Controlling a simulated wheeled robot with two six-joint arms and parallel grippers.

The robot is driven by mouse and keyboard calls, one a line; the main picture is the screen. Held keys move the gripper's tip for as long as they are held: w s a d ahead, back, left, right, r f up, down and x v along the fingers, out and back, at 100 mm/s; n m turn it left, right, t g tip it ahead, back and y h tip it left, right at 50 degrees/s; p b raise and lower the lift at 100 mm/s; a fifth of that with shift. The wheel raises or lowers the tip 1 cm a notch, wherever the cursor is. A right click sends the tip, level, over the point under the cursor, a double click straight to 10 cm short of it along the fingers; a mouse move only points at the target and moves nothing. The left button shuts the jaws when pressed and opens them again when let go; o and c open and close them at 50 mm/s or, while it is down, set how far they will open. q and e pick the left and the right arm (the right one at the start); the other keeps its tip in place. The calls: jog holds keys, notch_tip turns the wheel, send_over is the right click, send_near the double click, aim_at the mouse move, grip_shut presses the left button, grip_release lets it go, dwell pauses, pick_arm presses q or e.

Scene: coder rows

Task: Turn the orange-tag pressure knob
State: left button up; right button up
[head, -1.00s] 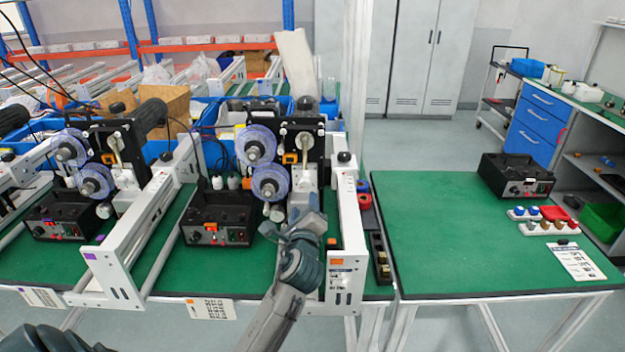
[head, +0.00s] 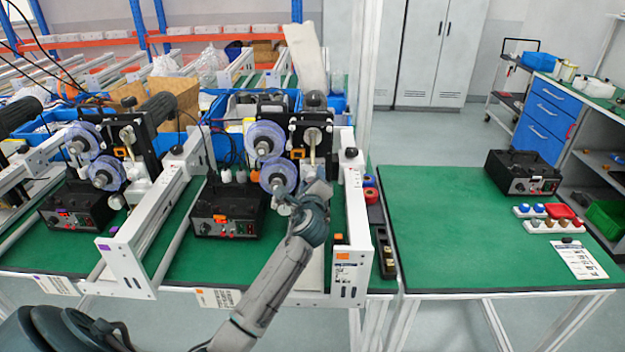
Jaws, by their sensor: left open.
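The coder machine with orange tags (head: 343,256) on its white frame stands mid-table, with two purple-rimmed reels (head: 266,140) on its black plate. Another orange tag (head: 297,153) is on that plate, near a silver round part (head: 312,135). A black control box (head: 228,212) with an orange tag (head: 220,218) and small knobs stands left of it. I cannot tell which part is the pressure knob. My left gripper (head: 284,203) is open, just below the lower reel. My left wrist hides part of the machine behind it. My right gripper is not in view.
A similar machine with a purple tag (head: 104,246) stands to the left. The white rail frame (head: 355,225) stands close right of my left arm. The right green table (head: 440,230) is mostly clear, with a black box (head: 523,173) and colored parts at its far right.

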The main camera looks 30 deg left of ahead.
pick_arm(q)
jog(key=shift+c, duration=1.2)
jog(key=c, duration=0.7)
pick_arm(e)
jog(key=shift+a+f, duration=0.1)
